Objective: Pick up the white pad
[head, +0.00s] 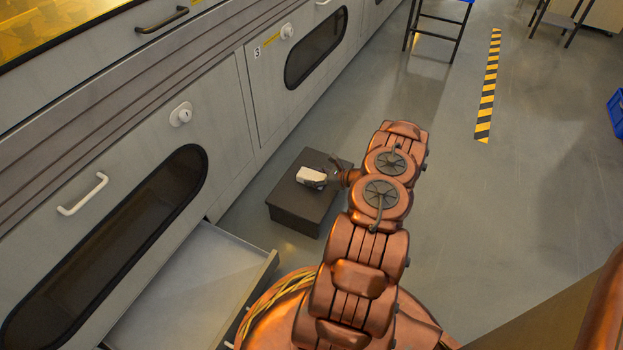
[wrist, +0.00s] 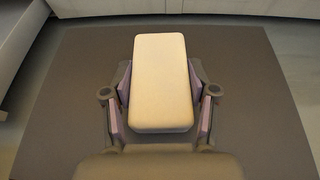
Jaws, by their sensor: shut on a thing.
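The white pad (wrist: 161,80) is a pale rounded block between the two fingers of my gripper (wrist: 161,108) in the wrist view. The fingers close on its left and right sides near its lower end. In the head view the pad (head: 311,177) shows at the dark box (head: 296,212), with my gripper (head: 333,177) at its right end. I cannot tell whether the pad rests on the box top or is just above it. The box top (wrist: 70,110) fills most of the wrist view beneath the pad.
A long grey cabinet (head: 225,125) with dark windows runs along the left. An open drawer (head: 205,290) juts out at the lower left, near the box. Open floor (head: 480,220) lies to the right, with a striped yellow-black line (head: 488,85). A blue bin (head: 617,113) is at the right edge.

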